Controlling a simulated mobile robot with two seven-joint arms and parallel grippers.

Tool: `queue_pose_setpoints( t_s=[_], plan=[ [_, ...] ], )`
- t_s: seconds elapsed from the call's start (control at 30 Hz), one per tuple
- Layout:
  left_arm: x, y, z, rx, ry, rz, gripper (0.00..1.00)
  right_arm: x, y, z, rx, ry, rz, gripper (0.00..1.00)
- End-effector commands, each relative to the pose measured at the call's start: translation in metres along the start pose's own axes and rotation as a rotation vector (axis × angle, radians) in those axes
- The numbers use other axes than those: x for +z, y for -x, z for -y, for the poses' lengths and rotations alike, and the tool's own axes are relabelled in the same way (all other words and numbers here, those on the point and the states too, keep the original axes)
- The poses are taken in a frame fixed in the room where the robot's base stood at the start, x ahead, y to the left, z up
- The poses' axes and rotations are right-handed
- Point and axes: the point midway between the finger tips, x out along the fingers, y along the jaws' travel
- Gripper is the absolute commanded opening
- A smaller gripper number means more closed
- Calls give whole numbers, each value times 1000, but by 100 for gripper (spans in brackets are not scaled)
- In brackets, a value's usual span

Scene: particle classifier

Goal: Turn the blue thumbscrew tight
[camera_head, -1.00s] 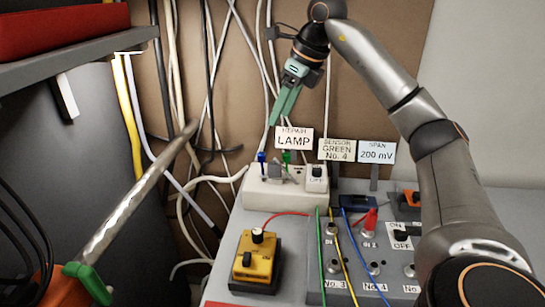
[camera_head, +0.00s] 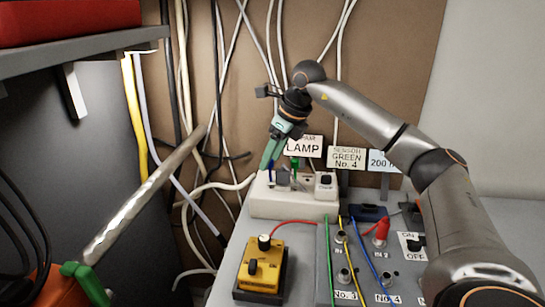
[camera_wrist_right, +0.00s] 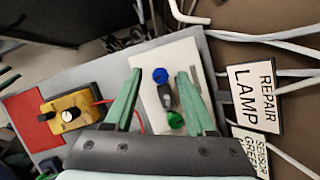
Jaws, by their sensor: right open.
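The blue thumbscrew (camera_wrist_right: 160,75) stands on the white lamp block (camera_wrist_right: 147,97). It shows between my right fingertips in the right wrist view. In the head view the blue thumbscrew (camera_head: 271,178) is mostly covered by the fingers. My right gripper (camera_head: 268,163) points down over the block's left end with teal fingers. In the wrist view the right gripper (camera_wrist_right: 159,74) is open, a finger on either side of the blue screw. Contact cannot be told. A green thumbscrew (camera_wrist_right: 175,120) stands beside a small grey part (camera_wrist_right: 165,97). My left gripper is not in view.
A "REPAIR LAMP" sign (camera_head: 304,147) stands just behind the block. Green, yellow and blue wires cross the grey panel (camera_head: 345,225) at right. Pale cables hang behind. A metal rod (camera_head: 150,190) slants at left.

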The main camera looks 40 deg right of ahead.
Motion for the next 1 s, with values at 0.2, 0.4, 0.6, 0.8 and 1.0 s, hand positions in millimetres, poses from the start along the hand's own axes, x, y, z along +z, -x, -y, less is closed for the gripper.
queue_pose_setpoints(
  t_s=[0.2,0.4,0.6,0.8,1.0],
  plan=[
    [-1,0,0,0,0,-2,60,0,0,0,0,0,0,50],
    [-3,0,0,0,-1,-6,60,0,0,0,0,0,0,28],
    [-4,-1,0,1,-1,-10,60,0,1,0,0,0,0,5],
    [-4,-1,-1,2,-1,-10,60,0,1,0,0,0,0,0],
    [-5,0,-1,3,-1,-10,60,0,1,0,-2,-3,0,0]
  ],
)
